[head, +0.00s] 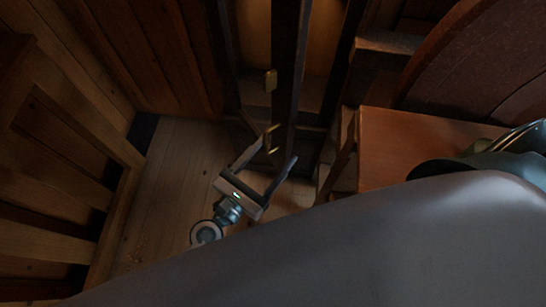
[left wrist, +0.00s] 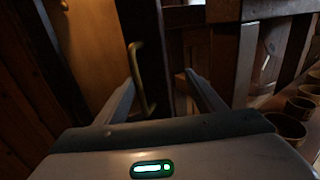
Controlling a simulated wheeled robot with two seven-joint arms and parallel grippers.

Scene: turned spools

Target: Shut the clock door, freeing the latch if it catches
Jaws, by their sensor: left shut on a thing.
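The clock is a tall, dark-framed case with a lighter wooden inside (head: 257,35). Its door (head: 290,70) shows as a dark upright frame and looks ajar; how far is hard to tell. A small brass piece, perhaps the latch (head: 271,80), sits on the frame above the handle. The brass door handle (head: 271,150) is an upright bar, clearer in the left wrist view (left wrist: 138,65). My left gripper (head: 278,149) is at the handle, with the bar between its fingers, close to the left one in the wrist view. My right gripper is not in view.
Wooden slatted walls (head: 60,150) stand at the left. A reddish-brown wooden top (head: 400,145) lies right of the clock. Several brown round cup-like pieces (left wrist: 287,125) stand at the right in the wrist view. The plank floor (head: 165,190) is bare left of my gripper.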

